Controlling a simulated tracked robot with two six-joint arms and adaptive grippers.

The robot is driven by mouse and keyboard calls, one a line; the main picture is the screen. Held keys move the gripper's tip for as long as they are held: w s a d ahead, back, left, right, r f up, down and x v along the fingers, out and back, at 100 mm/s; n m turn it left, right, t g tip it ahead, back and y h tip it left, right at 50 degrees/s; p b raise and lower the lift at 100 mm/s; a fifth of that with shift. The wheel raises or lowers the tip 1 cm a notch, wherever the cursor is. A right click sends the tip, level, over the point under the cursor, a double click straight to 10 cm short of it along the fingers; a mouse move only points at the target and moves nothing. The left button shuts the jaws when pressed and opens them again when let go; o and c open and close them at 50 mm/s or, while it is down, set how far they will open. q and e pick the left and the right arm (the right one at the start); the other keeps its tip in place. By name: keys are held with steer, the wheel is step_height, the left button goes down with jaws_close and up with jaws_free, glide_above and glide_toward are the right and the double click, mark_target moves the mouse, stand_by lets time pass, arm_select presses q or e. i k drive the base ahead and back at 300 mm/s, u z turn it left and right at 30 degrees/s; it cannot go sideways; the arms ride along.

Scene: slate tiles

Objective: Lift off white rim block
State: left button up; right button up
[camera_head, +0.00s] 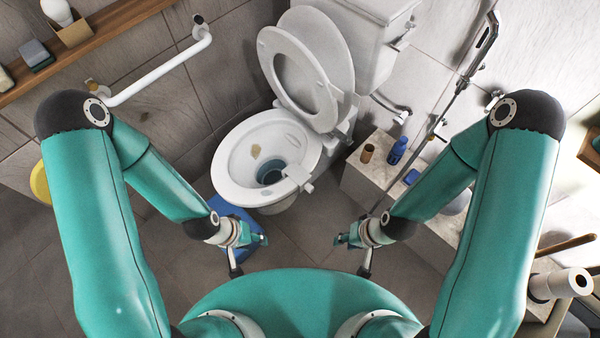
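A white rim block (298,177) sits over the right front part of the toilet's rim, with one end reaching past the edge. The white toilet bowl (232,170) has its seat and lid raised, and a brown stain (255,151) shows inside. My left gripper (247,256) is low in front of the bowl, to its left, apart from the block. Its fingers are spread, with nothing between them. My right gripper (354,256) is low in front, to the right of and nearer than the block. It is also spread and empty.
A blue object (228,203) lies on the floor partly behind my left gripper. A stone ledge (372,185) on the right holds a brown jar (367,153) and a blue bottle (396,151). A white grab bar (160,77) runs along the left wall. The floor between my grippers is clear.

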mark_target(294, 171)
steer(key=u, duration=0.05)
steer(key=k, duration=0.5)
steer(key=z, duration=0.5)
steer(key=i, duration=0.9)
steer(key=z, duration=0.25)
